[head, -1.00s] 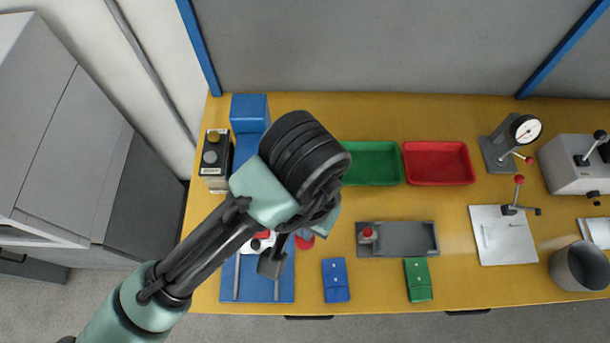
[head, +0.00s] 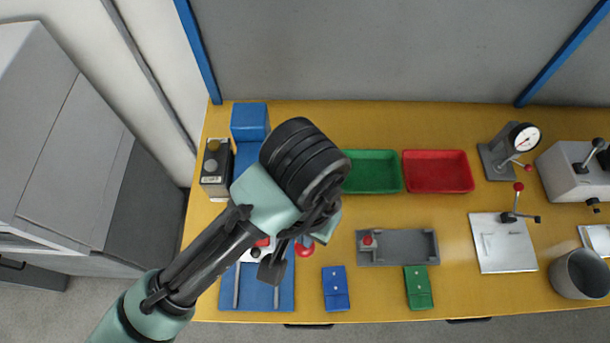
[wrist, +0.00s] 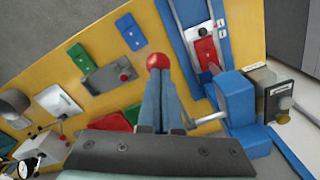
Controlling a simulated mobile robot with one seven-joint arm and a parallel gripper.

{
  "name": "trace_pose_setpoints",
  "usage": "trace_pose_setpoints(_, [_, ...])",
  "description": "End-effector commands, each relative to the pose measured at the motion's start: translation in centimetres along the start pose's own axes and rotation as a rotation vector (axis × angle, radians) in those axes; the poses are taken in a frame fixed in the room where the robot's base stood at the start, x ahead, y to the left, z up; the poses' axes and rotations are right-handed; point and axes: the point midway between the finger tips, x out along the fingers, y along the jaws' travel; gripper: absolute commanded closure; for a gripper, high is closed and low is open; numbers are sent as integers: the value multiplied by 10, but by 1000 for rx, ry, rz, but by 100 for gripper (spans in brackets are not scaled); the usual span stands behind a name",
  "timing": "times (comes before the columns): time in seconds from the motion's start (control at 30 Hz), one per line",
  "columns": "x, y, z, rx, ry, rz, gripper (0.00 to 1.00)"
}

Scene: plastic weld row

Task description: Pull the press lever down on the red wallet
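The blue press stands at the table's left, with its column (wrist: 235,100) and its base with two rails (head: 254,292). The red wallet (wrist: 206,52) lies on a white plate (wrist: 193,37) on the base; my arm partly covers it in the head view. The lever's red ball (head: 304,249) is at my gripper. In the wrist view the ball (wrist: 158,62) shows right at the tips of my gripper (wrist: 159,82). The fingers look close together, with no clear gap. I cannot tell whether they touch the ball. The lever's rod is mostly hidden.
A control box (head: 215,168) stands left of the press. A blue wallet (head: 336,288), a green wallet (head: 418,287) and a grey fixture (head: 398,247) lie to the right. Green (head: 373,171) and red (head: 438,171) trays are behind. A grey cup (head: 578,273) stands far right.

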Motion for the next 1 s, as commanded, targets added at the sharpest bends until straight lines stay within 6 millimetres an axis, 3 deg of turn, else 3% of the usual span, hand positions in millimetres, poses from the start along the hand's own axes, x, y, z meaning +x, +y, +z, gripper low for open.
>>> trace_pose_setpoints(0.03, [-12, -1, -2, -1, 1, 0, 100])
trace_pose_setpoints(1.0, [-120, -20, -35, -1, -1, 1, 100])
